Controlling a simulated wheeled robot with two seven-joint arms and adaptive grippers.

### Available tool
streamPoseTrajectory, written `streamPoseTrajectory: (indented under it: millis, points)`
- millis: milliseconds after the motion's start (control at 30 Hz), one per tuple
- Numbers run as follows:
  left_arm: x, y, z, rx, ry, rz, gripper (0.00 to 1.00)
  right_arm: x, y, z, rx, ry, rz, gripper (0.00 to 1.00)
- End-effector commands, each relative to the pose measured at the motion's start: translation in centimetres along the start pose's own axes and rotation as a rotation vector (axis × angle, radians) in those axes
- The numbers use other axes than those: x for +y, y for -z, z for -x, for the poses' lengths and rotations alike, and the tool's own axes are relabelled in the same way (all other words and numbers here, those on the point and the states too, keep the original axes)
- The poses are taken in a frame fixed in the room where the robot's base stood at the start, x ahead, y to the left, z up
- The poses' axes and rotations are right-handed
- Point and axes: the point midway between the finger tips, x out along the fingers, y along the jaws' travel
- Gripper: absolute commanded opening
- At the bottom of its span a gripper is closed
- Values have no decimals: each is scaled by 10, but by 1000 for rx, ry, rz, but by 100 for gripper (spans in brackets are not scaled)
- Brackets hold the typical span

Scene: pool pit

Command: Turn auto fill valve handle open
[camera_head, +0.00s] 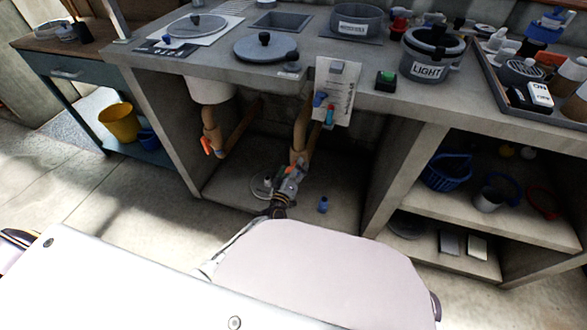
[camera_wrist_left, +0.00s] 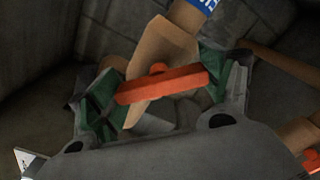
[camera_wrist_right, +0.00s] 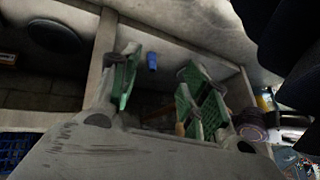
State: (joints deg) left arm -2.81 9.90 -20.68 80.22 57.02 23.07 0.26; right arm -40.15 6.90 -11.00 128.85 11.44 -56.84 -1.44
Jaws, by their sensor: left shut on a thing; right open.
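An orange bar-shaped valve handle (camera_wrist_left: 160,86) sits across a tan pipe (camera_wrist_left: 168,50) in the left wrist view. My left gripper (camera_wrist_left: 162,92) has a green-padded finger at each end of this handle and is shut on it. In the head view, my left gripper (camera_head: 288,178) reaches low under the counter, at the foot of the middle tan pipe (camera_head: 301,130). The handle (camera_head: 288,171) shows there only as a small orange patch. No readable label marks it as auto fill. My right gripper (camera_wrist_right: 158,88) is open, with nothing between its green pads.
Another orange handle (camera_head: 206,146) is on the left pipe. A blue handle (camera_head: 319,99) is beside a paper sheet (camera_head: 338,90) on the counter front. A small blue bottle (camera_head: 323,205) stands on the cabinet floor. A concrete divider (camera_head: 400,180) bounds the bay on the right.

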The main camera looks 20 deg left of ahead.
Motion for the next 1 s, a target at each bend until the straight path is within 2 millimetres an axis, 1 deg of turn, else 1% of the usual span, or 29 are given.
streamPoseTrajectory:
  millis: [300, 700, 1000]
  points:
    - [0, -1, 0, -1, 0, 237, 55, 1, -7, -9, 1, 4, -7, 46]
    - [0, -2, 1, -3, 0, 552, 55, 0, -8, -19, 44, 17, -27, 46]
    - [0, -2, 1, -2, 1, 721, 55, 1, -18, -31, 59, 25, -45, 46]
